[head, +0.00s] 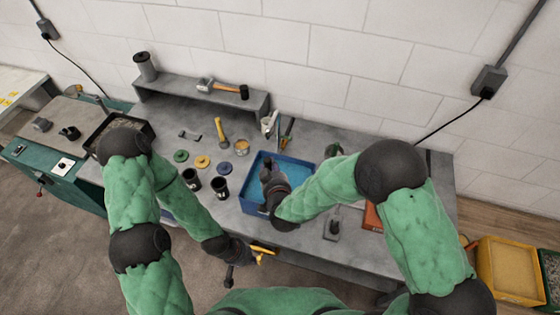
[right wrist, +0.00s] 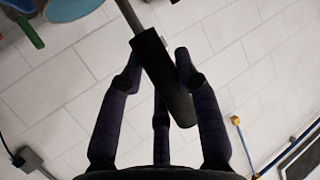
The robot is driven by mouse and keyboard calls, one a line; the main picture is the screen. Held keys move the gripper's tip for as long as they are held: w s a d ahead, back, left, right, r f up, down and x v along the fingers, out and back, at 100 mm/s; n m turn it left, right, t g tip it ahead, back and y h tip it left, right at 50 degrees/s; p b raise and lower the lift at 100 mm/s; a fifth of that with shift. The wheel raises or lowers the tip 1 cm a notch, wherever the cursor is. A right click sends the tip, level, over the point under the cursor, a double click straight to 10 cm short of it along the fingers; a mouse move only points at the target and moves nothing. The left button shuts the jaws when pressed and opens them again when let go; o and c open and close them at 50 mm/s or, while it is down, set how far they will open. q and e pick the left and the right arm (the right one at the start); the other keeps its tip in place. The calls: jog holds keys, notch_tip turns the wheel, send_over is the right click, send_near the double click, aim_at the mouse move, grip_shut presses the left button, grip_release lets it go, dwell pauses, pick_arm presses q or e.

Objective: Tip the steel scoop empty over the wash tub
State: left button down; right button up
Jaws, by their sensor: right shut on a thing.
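The wash tub (head: 304,163) is a blue rectangular tub with lighter blue inside, at the middle of the bench in the head view. My right gripper (head: 268,174) is above the tub, and the arm hides its front right part. In the right wrist view my right gripper (right wrist: 158,68) is shut on the black handle of the steel scoop (right wrist: 163,80). A thin steel shaft runs from the handle out of the top of that view. The scoop's bowl is not clearly seen, so its contents and tilt cannot be told. My left gripper (head: 240,258) is low at the bench's front edge; its fingers are unclear.
Two black cups (head: 206,186) and several coloured discs (head: 202,161) stand left of the tub. A yellow piece (head: 262,251) is beside my left gripper. A raised shelf (head: 195,97) with a hammer (head: 222,89) is behind.

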jog(key=shift+a+f, duration=0.1)
notch_tip(320, 180, down, 2)
jog(key=shift+a+b, duration=0.15)
jog(key=shift+b, duration=0.5)
notch_tip(320, 180, down, 2)
jog(key=shift+b, duration=0.7)
jog(key=shift+w+d+m+g+p, duration=0.3)
jog(key=shift+w+d+m+p, duration=0.1)
jog(key=shift+d, duration=0.3)
jog(key=shift+w+d+r+m+g+y, duration=0.2)
jog(key=shift+d+m+y, duration=0.2)
jog(key=shift+d, duration=0.15)
jog(key=shift+w+d+r+m+g+y, duration=0.1)
jog(key=shift+w+d+m+g+y, duration=0.1)
jog(key=shift+d+m+y, duration=0.25)
jog(key=shift+w+d+m+y+p, duration=0.25)
jog(key=shift+d+m+p, duration=0.1)
jog(key=shift+d+p, duration=0.05)
jog(key=shift+f, duration=0.1)
